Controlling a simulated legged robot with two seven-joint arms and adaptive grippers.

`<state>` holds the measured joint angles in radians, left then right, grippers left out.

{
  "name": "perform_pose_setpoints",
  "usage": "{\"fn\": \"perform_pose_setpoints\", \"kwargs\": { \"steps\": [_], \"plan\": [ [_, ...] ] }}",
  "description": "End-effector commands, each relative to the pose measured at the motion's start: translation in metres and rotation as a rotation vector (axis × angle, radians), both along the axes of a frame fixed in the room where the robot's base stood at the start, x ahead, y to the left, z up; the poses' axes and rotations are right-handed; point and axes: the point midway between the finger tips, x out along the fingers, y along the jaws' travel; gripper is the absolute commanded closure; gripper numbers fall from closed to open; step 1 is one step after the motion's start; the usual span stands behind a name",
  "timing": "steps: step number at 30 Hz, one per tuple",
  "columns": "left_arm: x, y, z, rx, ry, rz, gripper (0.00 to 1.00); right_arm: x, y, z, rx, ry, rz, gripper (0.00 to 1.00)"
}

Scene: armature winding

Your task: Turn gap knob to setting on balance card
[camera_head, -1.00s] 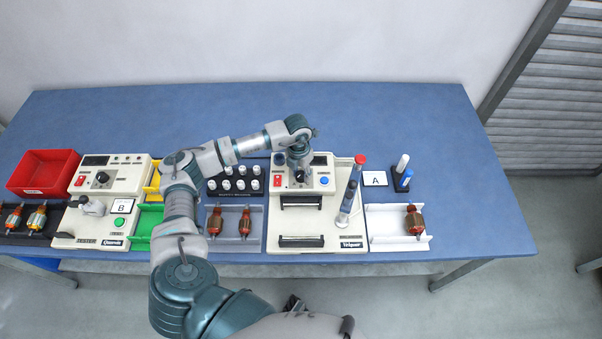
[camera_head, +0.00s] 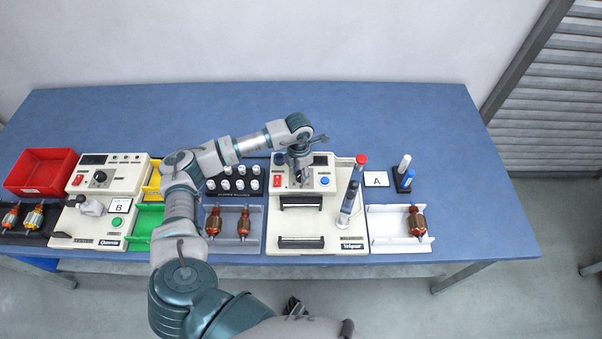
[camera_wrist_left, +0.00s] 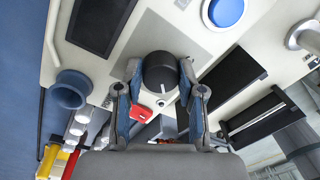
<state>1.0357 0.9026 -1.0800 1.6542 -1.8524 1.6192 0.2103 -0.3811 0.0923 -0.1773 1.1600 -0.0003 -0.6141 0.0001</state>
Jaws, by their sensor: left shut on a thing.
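The black gap knob (camera_wrist_left: 160,72) has a pale pointer line and sits on the front panel of the right-hand machine (camera_head: 337,215). My left gripper (camera_wrist_left: 161,84) has a finger on each side of the knob and is shut on it. In the head view my left gripper (camera_head: 301,181) reaches down onto that panel and mostly hides the knob. A white card marked A (camera_head: 376,179) lies right of this machine, and a card marked B (camera_head: 118,205) is on the left machine. Smaller print on the cards is unreadable. My right gripper is not in view.
A blue button (camera_wrist_left: 226,11) and a dark display (camera_wrist_left: 100,20) are close to the knob. A red switch (camera_head: 278,181) is left of it. A rack of white-topped pieces (camera_head: 235,187) stands left. A red-topped post (camera_head: 361,160) stands right. The back of the table (camera_head: 400,115) is clear.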

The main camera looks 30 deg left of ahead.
Motion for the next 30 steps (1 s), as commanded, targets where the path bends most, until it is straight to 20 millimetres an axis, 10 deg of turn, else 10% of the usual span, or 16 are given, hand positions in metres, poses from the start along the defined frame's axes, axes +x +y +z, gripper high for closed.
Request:
{"fn": "perform_pose_setpoints", "kwargs": {
  "steps": [5, 6, 9, 20, 30],
  "plan": [
    [0.001, 0.001, 0.002, 0.000, -0.005, 0.001, 0.96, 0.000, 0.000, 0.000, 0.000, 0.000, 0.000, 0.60],
    [0.001, 0.001, 0.002, 0.000, -0.005, 0.001, 0.54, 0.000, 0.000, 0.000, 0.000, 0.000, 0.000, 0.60],
    [0.001, 0.001, 0.002, 0.000, -0.005, 0.002, 0.37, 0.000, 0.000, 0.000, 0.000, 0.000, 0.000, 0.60],
    [0.002, 0.000, 0.008, -0.001, -0.007, 0.002, 0.37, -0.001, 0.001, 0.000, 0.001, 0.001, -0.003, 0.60],
    [0.005, 0.004, 0.076, -0.002, -0.009, 0.002, 0.37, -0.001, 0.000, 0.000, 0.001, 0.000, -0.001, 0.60]
  ]
}}
